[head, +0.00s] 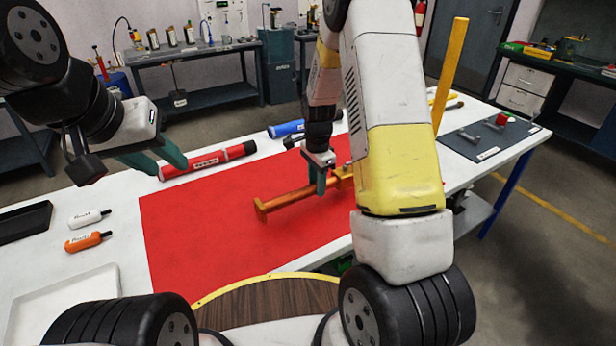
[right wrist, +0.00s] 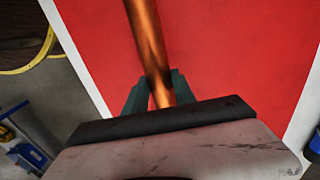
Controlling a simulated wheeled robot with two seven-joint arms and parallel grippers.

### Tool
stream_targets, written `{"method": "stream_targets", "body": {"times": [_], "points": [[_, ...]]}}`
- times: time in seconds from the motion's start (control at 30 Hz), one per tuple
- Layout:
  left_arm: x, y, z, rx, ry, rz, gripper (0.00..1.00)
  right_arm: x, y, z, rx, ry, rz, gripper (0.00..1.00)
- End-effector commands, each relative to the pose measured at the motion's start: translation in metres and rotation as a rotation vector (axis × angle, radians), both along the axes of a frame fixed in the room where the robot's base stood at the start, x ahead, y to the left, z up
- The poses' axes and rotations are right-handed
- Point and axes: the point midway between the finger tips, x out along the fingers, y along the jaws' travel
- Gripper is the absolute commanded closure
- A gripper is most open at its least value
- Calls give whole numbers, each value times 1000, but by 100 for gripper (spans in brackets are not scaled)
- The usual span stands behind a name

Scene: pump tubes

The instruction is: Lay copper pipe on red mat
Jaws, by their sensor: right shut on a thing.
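The copper pipe (head: 291,198) is an orange-brown tube with a flange at its left end, over the middle of the red mat (head: 200,250) in the head view. Its right part is hidden behind my right arm. My right gripper (head: 320,183) is shut on the pipe. The right wrist view shows the copper pipe (right wrist: 148,45) between the green fingers of my right gripper (right wrist: 160,92), with the red mat (right wrist: 230,50) behind it. I cannot tell whether the pipe touches the mat. My left gripper (head: 160,158) is open and empty near the mat's left back corner.
A red cylinder (head: 205,162) and a blue cylinder (head: 287,128) lie along the mat's back edge. White (head: 88,217) and orange (head: 87,242) bottles and a white tray (head: 70,300) are at left. A dark board (head: 485,138) lies at right. The mat's left part is clear.

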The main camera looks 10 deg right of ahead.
Motion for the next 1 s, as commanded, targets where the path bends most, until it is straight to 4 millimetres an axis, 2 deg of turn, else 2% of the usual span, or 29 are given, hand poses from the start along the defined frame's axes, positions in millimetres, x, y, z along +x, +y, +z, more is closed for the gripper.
{"method": "stream_targets", "body": {"times": [0.17, 0.4, 0.73, 0.77, 0.8, 0.87, 1.0], "points": [[0, 0, 0, 0, 0, 0, 64, 1, -4, -6, 0, 0, 1, 100], [0, 0, 0, 0, 0, 0, 64, 1, -3, -34, 1, 0, 1, 100], [0, 0, 0, 0, 0, 0, 64, 2, -3, -37, 1, -2, 1, 100], [0, 0, 0, 0, 0, 0, 64, 1, -3, -38, 1, 0, 1, 67], [0, 0, 0, 0, 0, 0, 64, 1, -3, -38, 0, -1, 1, 59], [0, 0, 0, 0, 0, 0, 64, 1, -3, -38, 1, -1, 1, 47], [0, 0, 0, 0, 0, 0, 64, 1, -3, -37, 1, 0, 1, 47]]}}
